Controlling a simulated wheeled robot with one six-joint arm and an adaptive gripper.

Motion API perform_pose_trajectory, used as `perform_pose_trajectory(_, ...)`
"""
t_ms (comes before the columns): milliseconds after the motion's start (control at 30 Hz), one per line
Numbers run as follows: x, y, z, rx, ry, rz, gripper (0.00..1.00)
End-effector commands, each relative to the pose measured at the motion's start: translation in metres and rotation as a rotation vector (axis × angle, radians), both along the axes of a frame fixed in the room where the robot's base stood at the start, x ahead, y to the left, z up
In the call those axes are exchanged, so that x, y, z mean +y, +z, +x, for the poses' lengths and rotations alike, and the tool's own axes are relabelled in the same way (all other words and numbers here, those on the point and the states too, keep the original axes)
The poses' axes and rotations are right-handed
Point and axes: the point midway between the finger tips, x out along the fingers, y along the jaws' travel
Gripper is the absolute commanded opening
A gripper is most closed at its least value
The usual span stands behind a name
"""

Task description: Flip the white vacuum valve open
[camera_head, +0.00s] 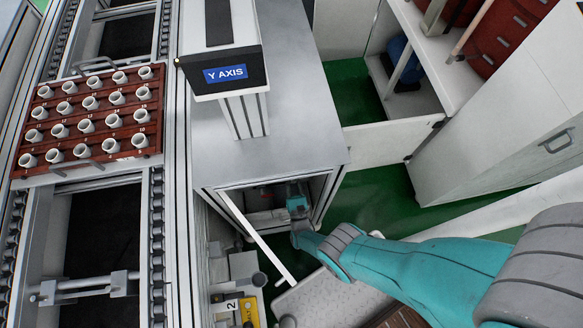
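My arm reaches from the lower right into an open cabinet (205,180) below the grey table top. Its turquoise wrist end (298,205) is inside the opening, near the right side wall. My gripper's fingers cannot be made out in the shade there, so I cannot see whether they are open or touch anything. The white vacuum valve cannot be told apart. Pale and reddish parts show dimly inside the cabinet, left of my wrist, and the valve may be among them or hidden.
The white cabinet door (258,238) stands open, left of my arm. A "Y AXIS" unit (222,75) stands on the table top (300,125). A red tray (150,98) of white cups sits on the conveyor at left. White shelving and cabinets (500,130) stand at right; green floor is between.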

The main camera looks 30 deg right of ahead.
Motion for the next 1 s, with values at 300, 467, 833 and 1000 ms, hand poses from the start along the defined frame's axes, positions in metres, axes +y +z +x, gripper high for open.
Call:
perform_pose_trajectory(300, -0.0012, -0.0005, 0.0005, 0.0, -0.004, 0.008, 0.0)
perform_pose_trajectory(467, -0.0012, -0.0005, 0.0004, 0.0, -0.004, 0.008, 0.27)
perform_pose_trajectory(833, -0.0006, -0.0001, 0.0001, -0.001, -0.001, 0.006, 0.41)
perform_pose_trajectory(1000, -0.0007, 0.0002, -0.0003, 0.0, -0.002, 0.006, 0.41)
